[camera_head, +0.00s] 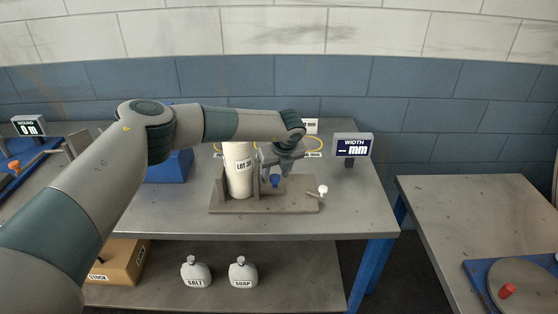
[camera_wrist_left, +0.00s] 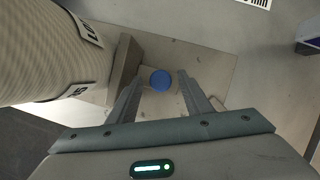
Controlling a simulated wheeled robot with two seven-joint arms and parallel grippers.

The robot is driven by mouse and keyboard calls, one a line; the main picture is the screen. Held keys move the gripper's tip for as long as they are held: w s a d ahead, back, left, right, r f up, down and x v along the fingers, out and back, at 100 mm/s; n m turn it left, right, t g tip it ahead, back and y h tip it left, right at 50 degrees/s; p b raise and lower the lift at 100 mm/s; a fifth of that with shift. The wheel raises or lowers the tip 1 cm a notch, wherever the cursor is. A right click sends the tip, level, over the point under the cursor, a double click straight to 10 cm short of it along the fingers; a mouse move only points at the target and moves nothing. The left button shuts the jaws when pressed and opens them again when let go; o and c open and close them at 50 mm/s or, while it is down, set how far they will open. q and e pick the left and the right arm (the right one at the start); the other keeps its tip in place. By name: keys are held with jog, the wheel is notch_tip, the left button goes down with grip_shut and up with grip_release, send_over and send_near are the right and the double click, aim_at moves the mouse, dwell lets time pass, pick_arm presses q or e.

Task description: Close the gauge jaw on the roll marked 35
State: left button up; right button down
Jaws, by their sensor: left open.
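The cream roll (camera_head: 238,170) stands upright between the posts of a brown gauge base (camera_head: 290,205), with a label reading "LOT 35". It also fills the upper left of the left wrist view (camera_wrist_left: 40,50). A blue round knob (camera_head: 275,180) sits right of the roll; in the left wrist view (camera_wrist_left: 160,80) it lies just beyond and between my fingertips. My left gripper (camera_head: 277,164) is open above the knob, its fingers on either side in the picture; I cannot tell whether they touch it. A white knob (camera_head: 323,189) is at the base's right. My right gripper is out of view.
A display (camera_head: 352,147) reads "WIDTH – mm" at the table's back right. A blue box (camera_head: 168,167) stands behind my left arm. Bottles marked SALT (camera_head: 195,272) and SOAP (camera_head: 243,272) stand on the lower shelf. The table right of the base is clear.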

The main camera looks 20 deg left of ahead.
pick_arm(q)
jog(key=b+v, duration=0.6)
jog(key=v, duration=1.1)
dwell(0.5)
